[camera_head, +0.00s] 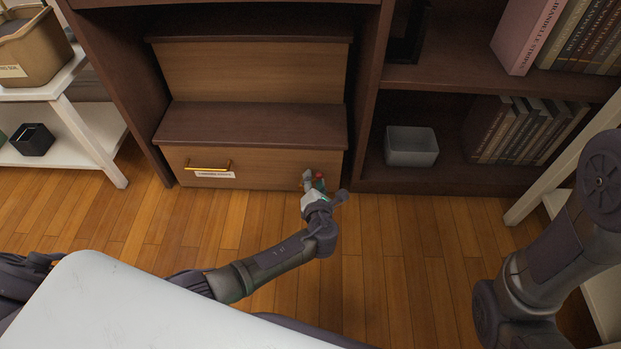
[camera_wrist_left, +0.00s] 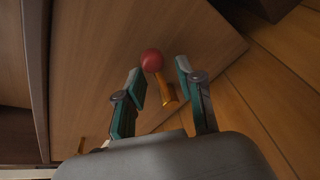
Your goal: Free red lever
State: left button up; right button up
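The red lever is a brass-coloured stem with a red ball knob on the front of the lower wooden drawer (camera_head: 265,167). In the head view the red knob (camera_head: 320,176) shows at the right side of that drawer, partly hidden by my left gripper (camera_head: 318,186). In the left wrist view the red knob (camera_wrist_left: 152,60) and its brass stem (camera_wrist_left: 166,88) lie between and just beyond the fingers. My left gripper (camera_wrist_left: 159,90) is open, its teal-padded fingers on either side of the lever with gaps showing. My right gripper is not in view.
The lower drawer has a brass handle (camera_head: 208,168) and a white label (camera_head: 215,175) at its left. A grey bin (camera_head: 411,146) and books (camera_head: 525,130) fill the right shelf. A white side table (camera_head: 75,120) stands left. Wooden floor (camera_head: 400,250) lies open in front.

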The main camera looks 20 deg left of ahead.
pick_arm(q)
grip_shut()
jog(key=shift+r, duration=0.1)
dwell(0.4)
